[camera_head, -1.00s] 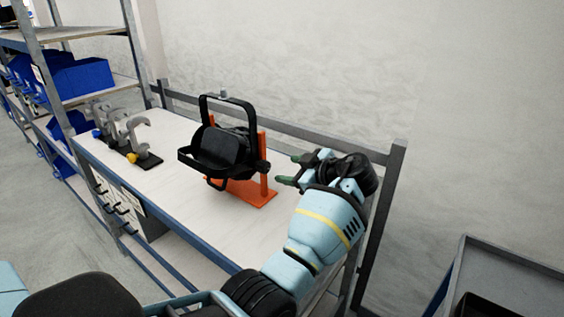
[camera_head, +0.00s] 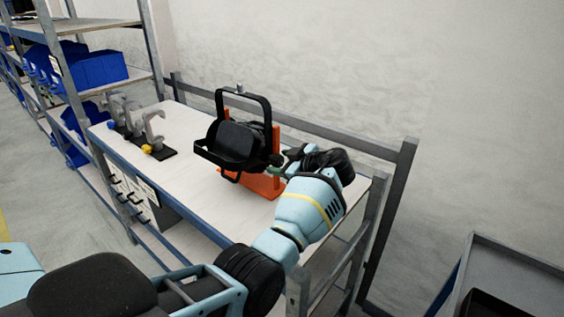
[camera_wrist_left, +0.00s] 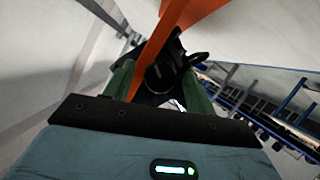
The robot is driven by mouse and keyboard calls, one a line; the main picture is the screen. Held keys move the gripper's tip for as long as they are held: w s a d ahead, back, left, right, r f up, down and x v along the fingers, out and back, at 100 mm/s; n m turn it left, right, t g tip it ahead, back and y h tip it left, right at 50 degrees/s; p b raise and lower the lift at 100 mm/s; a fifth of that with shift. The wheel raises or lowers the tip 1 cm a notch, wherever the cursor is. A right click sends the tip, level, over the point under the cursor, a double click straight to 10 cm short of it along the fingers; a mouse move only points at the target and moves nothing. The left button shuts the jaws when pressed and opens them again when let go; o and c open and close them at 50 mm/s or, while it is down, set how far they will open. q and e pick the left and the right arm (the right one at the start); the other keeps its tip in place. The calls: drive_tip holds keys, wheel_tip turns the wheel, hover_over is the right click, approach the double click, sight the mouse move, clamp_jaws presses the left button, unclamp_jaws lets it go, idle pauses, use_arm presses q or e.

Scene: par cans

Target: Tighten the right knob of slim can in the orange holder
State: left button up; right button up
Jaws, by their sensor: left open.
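The black slim can (camera_head: 238,143) sits tilted in its black yoke in the orange holder (camera_head: 262,186) on the bench. Its right knob (camera_head: 276,160) is a small dark knob beside the orange post. My left gripper (camera_head: 287,163) comes from the right, with its fingertips at or very close to this knob. In the left wrist view, the green fingers (camera_wrist_left: 160,88) are apart, with a dark round knob (camera_wrist_left: 158,74) between or just beyond them. The orange post crosses close to the left finger. Contact cannot be told. My right gripper is not in view.
Grey clamps (camera_head: 150,130) stand on a dark base on the left of the white bench (camera_head: 195,185). A grey rail (camera_head: 330,143) runs behind the bench. Blue bins (camera_head: 95,68) fill the shelf at left. A grey cart (camera_head: 510,265) stands at lower right.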

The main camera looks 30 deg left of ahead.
use_arm(q)
drive_tip(key=c, duration=1)
